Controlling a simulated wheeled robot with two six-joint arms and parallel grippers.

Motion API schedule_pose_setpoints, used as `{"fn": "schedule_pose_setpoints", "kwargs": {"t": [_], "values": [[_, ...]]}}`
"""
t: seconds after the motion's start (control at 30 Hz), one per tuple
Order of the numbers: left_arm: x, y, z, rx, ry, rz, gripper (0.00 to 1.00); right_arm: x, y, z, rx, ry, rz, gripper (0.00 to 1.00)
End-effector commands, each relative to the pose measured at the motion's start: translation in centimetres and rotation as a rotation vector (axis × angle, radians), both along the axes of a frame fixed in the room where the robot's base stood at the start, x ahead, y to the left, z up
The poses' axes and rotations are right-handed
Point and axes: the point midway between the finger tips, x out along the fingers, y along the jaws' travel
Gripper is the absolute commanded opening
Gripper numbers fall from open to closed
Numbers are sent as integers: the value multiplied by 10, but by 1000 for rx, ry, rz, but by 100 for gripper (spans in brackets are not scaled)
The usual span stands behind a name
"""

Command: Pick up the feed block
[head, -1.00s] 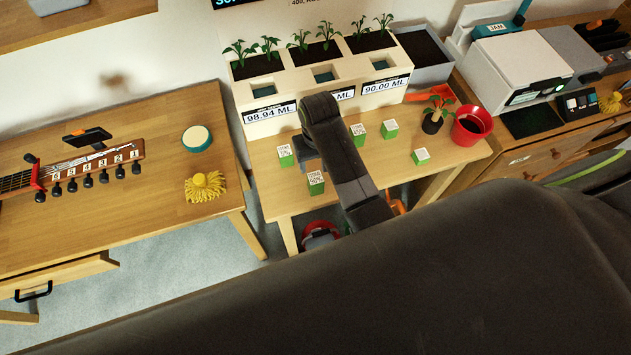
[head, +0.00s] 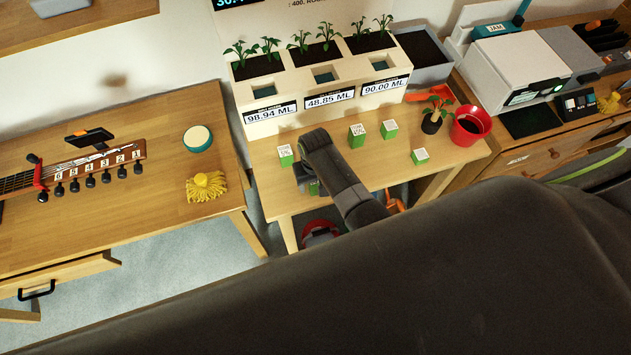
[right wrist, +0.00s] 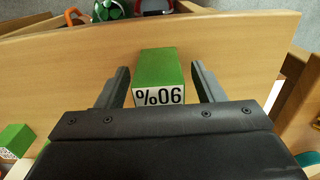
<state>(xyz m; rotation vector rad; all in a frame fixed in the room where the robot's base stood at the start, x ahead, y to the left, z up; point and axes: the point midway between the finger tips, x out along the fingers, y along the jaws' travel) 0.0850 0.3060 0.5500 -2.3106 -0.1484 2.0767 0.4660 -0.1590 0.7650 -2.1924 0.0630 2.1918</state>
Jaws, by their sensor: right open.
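Several small feed blocks, green with white labelled faces, stand on the planter table. In the right wrist view, a block marked 90% (right wrist: 158,70) sits between the two fingers of my right gripper (right wrist: 160,82). The fingers are open, with a gap on each side of the block. In the head view, my right gripper (head: 305,178) is low over the table's near left part and hides most of this block. Other blocks show at the left (head: 285,156), the middle (head: 357,136), the back (head: 389,129) and the right (head: 420,156). My left gripper is not in view.
A white planter (head: 290,112) with seedlings and ML displays stands along the back of the table. A red pot (head: 470,126) and a small potted plant (head: 434,118) are at the right. A yellow tassel-like item (head: 205,187) lies on the left table.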

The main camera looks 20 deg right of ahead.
Motion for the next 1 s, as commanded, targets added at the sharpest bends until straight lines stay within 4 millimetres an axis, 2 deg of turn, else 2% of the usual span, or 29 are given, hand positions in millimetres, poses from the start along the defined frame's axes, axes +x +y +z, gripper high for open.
{"fn": "schedule_pose_setpoints", "kwargs": {"t": [0.27,0.67,1.0], "values": [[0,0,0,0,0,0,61,0,0,-3,0,0,0,62],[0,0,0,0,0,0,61,0,0,-3,0,0,0,12],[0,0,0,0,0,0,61,0,0,0,0,-1,0,11]]}}
